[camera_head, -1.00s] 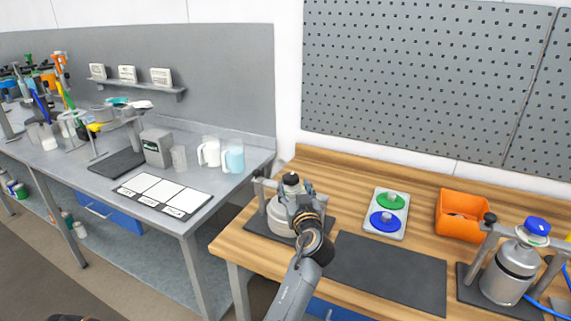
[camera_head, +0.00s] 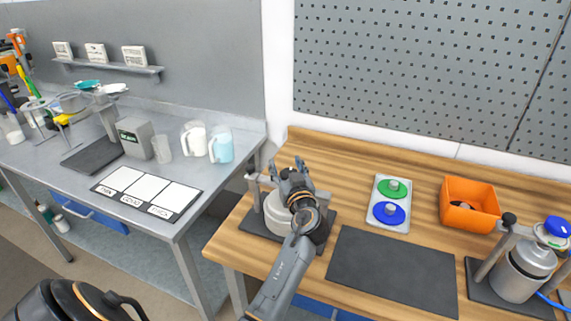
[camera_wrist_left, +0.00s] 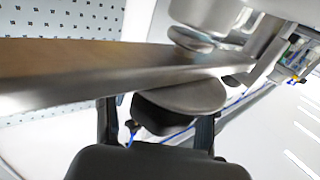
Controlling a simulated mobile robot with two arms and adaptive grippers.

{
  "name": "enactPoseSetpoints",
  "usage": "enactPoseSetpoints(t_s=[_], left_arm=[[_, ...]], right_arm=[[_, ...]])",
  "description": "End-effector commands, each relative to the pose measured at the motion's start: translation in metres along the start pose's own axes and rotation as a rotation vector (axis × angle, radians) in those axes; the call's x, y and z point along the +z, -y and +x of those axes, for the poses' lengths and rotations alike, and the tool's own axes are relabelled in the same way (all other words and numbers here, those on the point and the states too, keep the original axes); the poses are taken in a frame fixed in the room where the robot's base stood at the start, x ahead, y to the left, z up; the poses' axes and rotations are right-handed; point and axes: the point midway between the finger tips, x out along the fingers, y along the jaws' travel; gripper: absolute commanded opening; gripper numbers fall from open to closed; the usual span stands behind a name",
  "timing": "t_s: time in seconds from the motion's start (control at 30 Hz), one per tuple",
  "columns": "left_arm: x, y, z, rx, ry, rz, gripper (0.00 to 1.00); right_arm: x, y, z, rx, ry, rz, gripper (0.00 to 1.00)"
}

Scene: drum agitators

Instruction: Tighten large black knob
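The left clamp stand (camera_head: 258,183) stands on a dark mat on the wooden bench and holds a round metal drum (camera_head: 274,212). My left gripper (camera_head: 293,168) is over the top of this stand and hides the middle of its crossbar in the head view. In the left wrist view, a black knob (camera_wrist_left: 160,113) with a metal disc sits against the metal crossbar (camera_wrist_left: 90,72). The two fingers of my left gripper (camera_wrist_left: 158,125) stand apart on either side of the knob, with a gap visible on the left side. My right gripper is not in view.
A similar stand (camera_head: 508,240) with a metal drum (camera_head: 524,270) is at the right. An orange bin (camera_head: 467,203) and a tray (camera_head: 378,220) with green and blue lids lie between. A bare dark mat (camera_head: 393,268) is in front. A grey side table (camera_head: 190,225) is left.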

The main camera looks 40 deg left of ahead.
Motion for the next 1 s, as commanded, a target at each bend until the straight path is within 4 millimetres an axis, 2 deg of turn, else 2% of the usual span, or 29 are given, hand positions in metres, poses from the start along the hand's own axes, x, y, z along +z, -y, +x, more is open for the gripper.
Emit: enactPoseSetpoints(t_s=[0.03,0.23,0.5,1.0], left_arm=[[0.0001,0.0001,0.0,0.0,0.0,0.0,0.5],[0.0001,0.0001,0.0001,0.0,0.0,0.0,0.1],[0.001,0.0001,-0.0001,0.0,0.002,0.0,0.03],[0.0014,-0.0015,-0.0006,0.064,0.004,0.0,0.02]], right_arm=[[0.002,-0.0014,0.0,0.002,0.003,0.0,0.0],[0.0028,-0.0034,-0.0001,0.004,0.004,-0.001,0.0],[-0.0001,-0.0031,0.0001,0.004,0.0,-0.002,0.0],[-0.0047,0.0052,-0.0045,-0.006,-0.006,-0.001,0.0]])
